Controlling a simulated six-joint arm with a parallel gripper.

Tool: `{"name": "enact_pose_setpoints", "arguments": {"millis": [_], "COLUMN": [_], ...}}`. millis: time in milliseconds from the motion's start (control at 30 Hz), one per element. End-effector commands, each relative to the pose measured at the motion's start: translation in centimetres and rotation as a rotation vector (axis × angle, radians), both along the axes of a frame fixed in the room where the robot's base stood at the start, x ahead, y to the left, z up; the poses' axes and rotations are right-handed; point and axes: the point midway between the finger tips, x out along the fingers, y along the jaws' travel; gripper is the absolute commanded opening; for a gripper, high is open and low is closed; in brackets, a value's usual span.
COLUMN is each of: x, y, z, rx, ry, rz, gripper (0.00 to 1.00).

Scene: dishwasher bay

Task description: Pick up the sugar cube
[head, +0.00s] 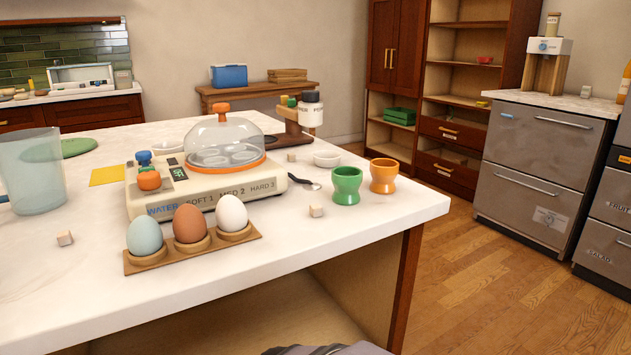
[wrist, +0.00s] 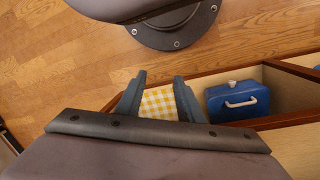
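Three small pale cubes that look like sugar cubes lie apart on the white counter in the head view. One cube (head: 65,238) is at the left, left of the egg holder. Another cube (head: 316,211) is near the front edge, left of the green egg cup. A third cube (head: 291,157) is farther back, left of a small white dish. My gripper (wrist: 160,80) shows in the wrist view with its two fingers apart and nothing held. It points at a low shelf, away from the cubes. No cube shows in the wrist view.
The egg cooker (head: 210,175), egg holder (head: 190,248), green egg cup (head: 346,185), orange egg cup (head: 384,175) and clear pitcher (head: 32,170) stand on the counter (head: 330,245). A blue box (wrist: 238,102) and yellow checked cloth (wrist: 159,103) are low in the wrist view.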

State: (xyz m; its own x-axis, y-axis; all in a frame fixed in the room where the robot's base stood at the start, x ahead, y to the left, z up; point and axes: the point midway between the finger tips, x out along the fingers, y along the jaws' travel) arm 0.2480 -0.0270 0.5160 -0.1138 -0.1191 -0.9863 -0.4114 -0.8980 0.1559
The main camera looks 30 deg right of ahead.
Motion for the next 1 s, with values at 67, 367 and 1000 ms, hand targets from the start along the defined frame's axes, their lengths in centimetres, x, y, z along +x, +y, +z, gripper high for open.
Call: {"name": "enact_pose_setpoints", "arguments": {"millis": [67,367,1000], "x": [-0.9,-3.8,-5.1], "y": [-1.1,-5.6,-8.7], "z": [4.2,14.5,35.0], "rx": [-0.066,-0.365,-0.685], "ry": [0.011,-0.037,-0.216], "rz": [-0.134,-0.662,-1.255], "gripper": [0.34,0.34,0.34]}}
